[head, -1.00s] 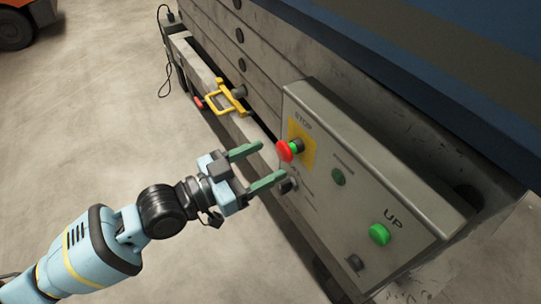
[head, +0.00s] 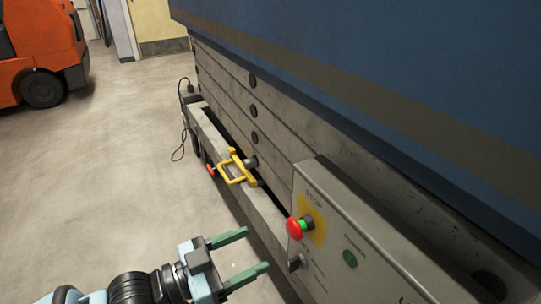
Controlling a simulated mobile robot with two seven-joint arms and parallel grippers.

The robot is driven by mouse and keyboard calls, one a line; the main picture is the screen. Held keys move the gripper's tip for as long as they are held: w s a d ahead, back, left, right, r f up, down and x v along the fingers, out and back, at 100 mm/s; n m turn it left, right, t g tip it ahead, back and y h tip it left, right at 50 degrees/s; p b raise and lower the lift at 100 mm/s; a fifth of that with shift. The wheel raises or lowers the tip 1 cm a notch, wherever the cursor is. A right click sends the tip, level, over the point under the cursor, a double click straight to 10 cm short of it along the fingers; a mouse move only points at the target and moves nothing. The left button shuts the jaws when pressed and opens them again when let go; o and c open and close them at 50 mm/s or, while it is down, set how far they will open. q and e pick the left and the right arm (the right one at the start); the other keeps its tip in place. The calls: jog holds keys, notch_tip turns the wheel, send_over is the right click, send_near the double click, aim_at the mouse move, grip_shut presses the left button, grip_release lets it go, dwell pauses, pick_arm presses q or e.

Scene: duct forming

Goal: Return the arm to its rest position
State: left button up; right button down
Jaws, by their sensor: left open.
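My left gripper (head: 248,256) is in the lower middle of the head view, with its two green fingers spread apart and nothing between them. It is left of the grey control panel (head: 352,212), apart from it as far as I can see. The red stop button (head: 295,228) on a yellow plate is just up and right of the fingertips. My left arm comes in from the bottom left, mostly cut off by the lower edge. My right gripper is not in view.
A yellow handle (head: 238,168) sticks out from the machine's grey side rail. The blue machine body (head: 400,90) fills the upper right. An orange vehicle (head: 40,50) stands at the upper left. The concrete floor (head: 110,170) on the left is clear.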

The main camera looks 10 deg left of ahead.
pick_arm(q)
jog(key=s+a+f+n+y+p, duration=0.1)
jog(key=s+a+n+y+p, duration=0.2)
jog(key=s+p, duration=0.6)
jog(key=s+a+f+n+g+y+p, duration=0.1)
jog(key=s+a+n+y+p, duration=0.2)
jog(key=s+p, duration=0.5)
jog(key=s+a+f+n+y+p, duration=0.2)
jog(key=s+a+y+p, duration=0.3)
jog(key=s+p, duration=0.4)
jog(key=s+y, duration=0.1)
jog(key=s, duration=0.5)
jog(key=shift+a+n+g+y+p, duration=0.25)
jog(key=shift+n+g+y+p, duration=0.05)
jog(key=shift+n+g, duration=0.1)
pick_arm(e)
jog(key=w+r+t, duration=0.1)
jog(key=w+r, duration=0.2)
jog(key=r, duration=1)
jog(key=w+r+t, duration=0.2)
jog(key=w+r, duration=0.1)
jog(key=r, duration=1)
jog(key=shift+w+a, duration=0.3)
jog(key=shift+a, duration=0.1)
pick_arm(q)
jog(key=shift+f, duration=0.1)
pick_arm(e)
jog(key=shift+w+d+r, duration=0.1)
pick_arm(q)
jog(key=shift+c, duration=0.2)
